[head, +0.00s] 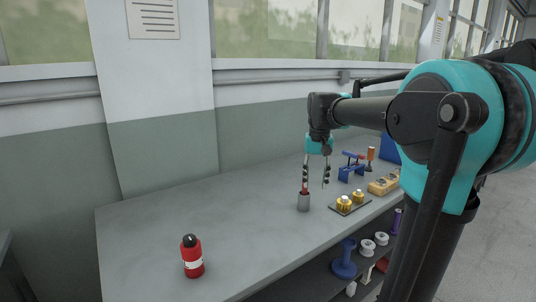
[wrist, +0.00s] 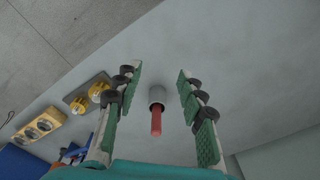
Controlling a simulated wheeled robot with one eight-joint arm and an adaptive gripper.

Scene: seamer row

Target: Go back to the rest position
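My gripper (head: 316,172) points down over the grey workbench (head: 150,225), its two fingers spread apart. In the wrist view the open fingers (wrist: 155,105) show green pads with a clear gap between them.
A red bottle (head: 192,258) stands at the front left. Spools (head: 367,247) sit on a lower shelf. The bench's left half is mostly clear.

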